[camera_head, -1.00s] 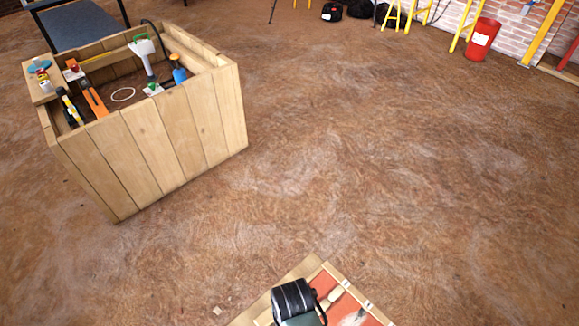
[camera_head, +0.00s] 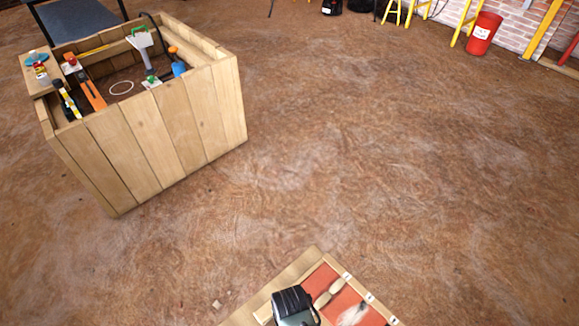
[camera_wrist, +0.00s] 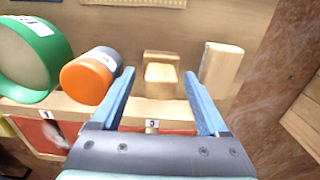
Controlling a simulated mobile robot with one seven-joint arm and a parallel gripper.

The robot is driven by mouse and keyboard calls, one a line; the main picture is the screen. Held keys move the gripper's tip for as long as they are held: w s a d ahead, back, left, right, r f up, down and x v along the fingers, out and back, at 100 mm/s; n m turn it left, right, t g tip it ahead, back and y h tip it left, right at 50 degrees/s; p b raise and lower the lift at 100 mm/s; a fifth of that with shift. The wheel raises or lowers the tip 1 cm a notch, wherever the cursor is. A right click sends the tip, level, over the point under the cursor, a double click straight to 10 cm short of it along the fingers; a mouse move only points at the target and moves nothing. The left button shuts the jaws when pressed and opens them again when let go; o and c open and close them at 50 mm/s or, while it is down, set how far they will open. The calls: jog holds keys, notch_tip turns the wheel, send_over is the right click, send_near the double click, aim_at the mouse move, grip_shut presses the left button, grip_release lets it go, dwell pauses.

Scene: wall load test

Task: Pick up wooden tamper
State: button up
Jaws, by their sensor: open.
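In the wrist view, my gripper (camera_wrist: 158,76) is open, with its two blue fingers apart. A short wooden block-like piece (camera_wrist: 161,73) shows between and beyond the fingertips; it may be the wooden tamper. A second, upright wooden block (camera_wrist: 221,66) stands to the right of the right finger. I cannot tell for certain which one is the tamper. Nothing is held. In the head view, the black end of my arm hangs over the wooden-framed tray and hides part of it; the fingers do not show there.
An orange-and-grey cylinder (camera_wrist: 92,75) and a green ring (camera_wrist: 32,58) sit left of my fingers. The red-floored tray (camera_head: 352,303) holds a wooden-handled tool (camera_head: 329,292). A large wooden crate (camera_head: 150,140) with tools stands at left. Open floor lies between.

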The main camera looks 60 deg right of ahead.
jog(key=c, duration=1.2)
notch_tip(320, 180, up, 10)
jog(key=shift+r+p, duration=0.1)
jog(key=shift+p, duration=0.9)
